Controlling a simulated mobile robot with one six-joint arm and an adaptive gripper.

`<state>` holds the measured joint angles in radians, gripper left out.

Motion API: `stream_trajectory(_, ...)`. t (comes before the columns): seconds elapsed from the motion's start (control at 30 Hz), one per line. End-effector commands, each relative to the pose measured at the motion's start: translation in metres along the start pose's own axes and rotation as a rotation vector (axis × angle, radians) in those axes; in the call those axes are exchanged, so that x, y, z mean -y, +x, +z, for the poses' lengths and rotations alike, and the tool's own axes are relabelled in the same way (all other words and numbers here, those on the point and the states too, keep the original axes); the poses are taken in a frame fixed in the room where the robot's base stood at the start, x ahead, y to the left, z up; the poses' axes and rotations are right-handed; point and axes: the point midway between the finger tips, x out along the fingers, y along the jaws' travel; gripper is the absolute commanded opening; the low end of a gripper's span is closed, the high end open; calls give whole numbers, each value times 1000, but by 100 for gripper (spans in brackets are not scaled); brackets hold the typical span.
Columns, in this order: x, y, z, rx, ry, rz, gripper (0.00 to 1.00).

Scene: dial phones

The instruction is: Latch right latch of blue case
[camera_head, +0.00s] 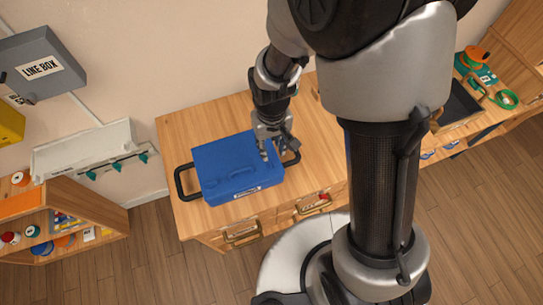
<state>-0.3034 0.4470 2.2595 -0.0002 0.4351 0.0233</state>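The blue case (225,172) lies closed on the wooden table. Its front bears a white label. My gripper (266,155) is at the case's right end, over the top right edge. It appears to touch or nearly touch the case. The right latch is hidden by the gripper or too small to make out. Whether the fingers are open or shut does not show clearly.
The wooden table (184,124) has clear top behind the case. Black handles stick out at its left (181,183) and right sides. Drawers (243,232) are below. A low shelf (62,222) stands at left, and a grey line box (38,64) hangs on the wall.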

Motion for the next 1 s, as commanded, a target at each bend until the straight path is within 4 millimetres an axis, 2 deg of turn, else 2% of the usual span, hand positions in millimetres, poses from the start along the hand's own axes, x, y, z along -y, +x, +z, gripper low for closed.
stream_trajectory(0.03, 0, 15, 2, 5, 0, 0, 30)
stream_trajectory(0.2, 0, 51, 1, 4, 0, 0, 30)
stream_trajectory(0.4, 0, 80, 1, 2, 0, 0, 30)
stream_trajectory(0.6, 0, 92, 0, -1, 0, 0, 30)
stream_trajectory(0.87, 0, 92, 0, -1, 0, 0, 30)
stream_trajectory(1.0, 0, 92, 0, -1, 0, 0, 21)
